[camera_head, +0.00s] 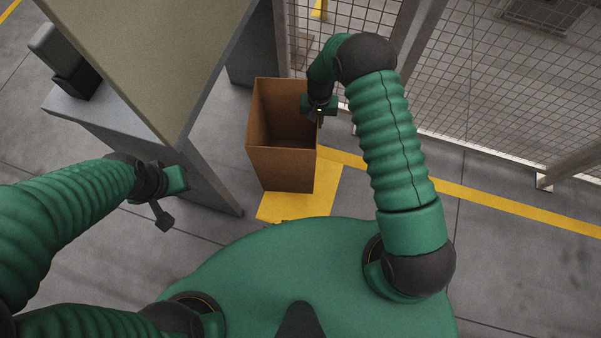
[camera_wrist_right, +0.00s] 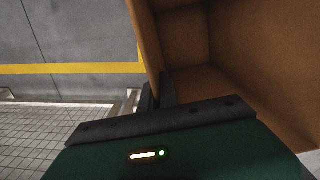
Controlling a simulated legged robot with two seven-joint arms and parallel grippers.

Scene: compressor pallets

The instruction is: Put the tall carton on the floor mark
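The tall carton (camera_head: 284,170) is a brown, open-topped, empty box standing upright in the head view. The yellow floor mark (camera_head: 293,207) shows in front of it and to its right; the carton hides the rest. I cannot tell whether its base touches the floor. My right gripper (camera_head: 319,117) is at the top of the carton's right wall. In the right wrist view, its dark fingers (camera_wrist_right: 158,95) sit on either side of the carton's wall (camera_wrist_right: 148,42), closed on it. My left gripper (camera_head: 163,213) is away to the left, empty; its finger gap is unclear.
A grey table or cabinet (camera_head: 190,168) stands close on the carton's left. A wire mesh fence (camera_head: 470,75) runs behind and to the right. A yellow floor line (camera_head: 480,195) runs right from the mark. The floor at right is clear.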

